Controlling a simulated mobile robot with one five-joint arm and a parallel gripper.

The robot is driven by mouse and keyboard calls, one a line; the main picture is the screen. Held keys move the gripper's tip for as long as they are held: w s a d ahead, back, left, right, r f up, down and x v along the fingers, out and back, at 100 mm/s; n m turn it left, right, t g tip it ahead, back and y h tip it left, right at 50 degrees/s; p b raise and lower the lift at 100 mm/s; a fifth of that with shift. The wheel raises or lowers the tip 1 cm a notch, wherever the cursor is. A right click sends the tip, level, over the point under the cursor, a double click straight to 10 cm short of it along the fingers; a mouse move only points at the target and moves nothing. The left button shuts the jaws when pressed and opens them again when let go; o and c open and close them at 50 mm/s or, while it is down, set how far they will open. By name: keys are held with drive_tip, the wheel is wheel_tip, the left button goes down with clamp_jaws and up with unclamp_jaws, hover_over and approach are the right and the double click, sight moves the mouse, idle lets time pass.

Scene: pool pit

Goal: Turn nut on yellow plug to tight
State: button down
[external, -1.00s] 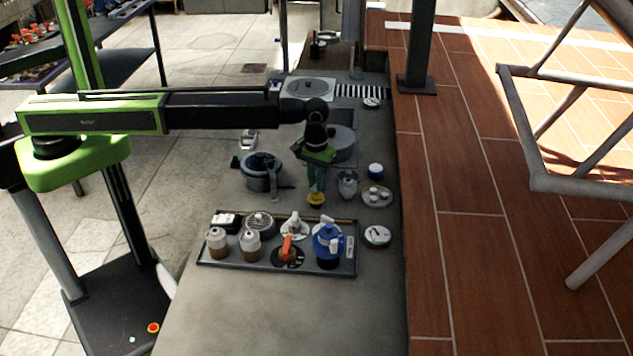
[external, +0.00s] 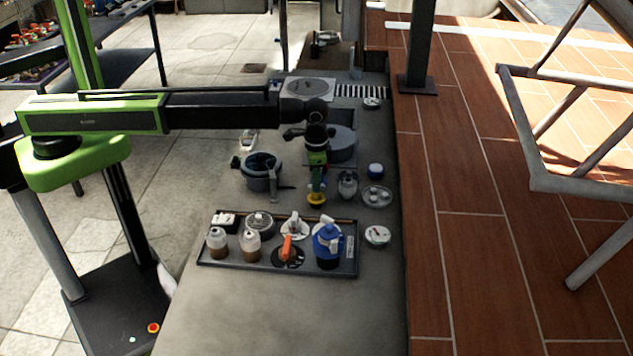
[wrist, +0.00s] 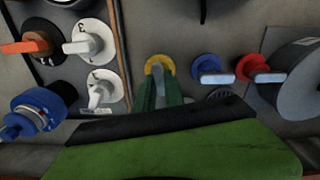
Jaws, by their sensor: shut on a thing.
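The yellow plug (external: 316,200) stands on the grey surface, just behind the dark tray. It also shows near the middle of the wrist view (wrist: 155,62). My gripper (external: 316,193) points straight down over it, and its green fingers (wrist: 160,84) are shut on the nut at the plug. The fingers hide most of the nut, so I cannot tell how far it is turned.
A dark tray (external: 207,263) with bottles, an orange-handled valve (external: 287,249) and a blue jug-like part (external: 328,244) is in front. A grey pot (external: 262,172) stands left, a small metal part (external: 347,184) close on the right. The front surface is clear.

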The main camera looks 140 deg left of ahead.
drive_tip(key=m, duration=0.4)
drive_tip(key=shift+m, duration=0.3)
drive_tip(key=m, duration=0.4)
drive_tip(key=shift+m, duration=0.3)
drive_tip(key=m, duration=0.3)
drive_tip(key=shift+m, duration=0.3)
drive_tip(key=m, duration=0.4)
drive_tip(key=shift+m, duration=0.3)
drive_tip(key=m, duration=1.3)
drive_tip(key=shift+m, duration=1.9)
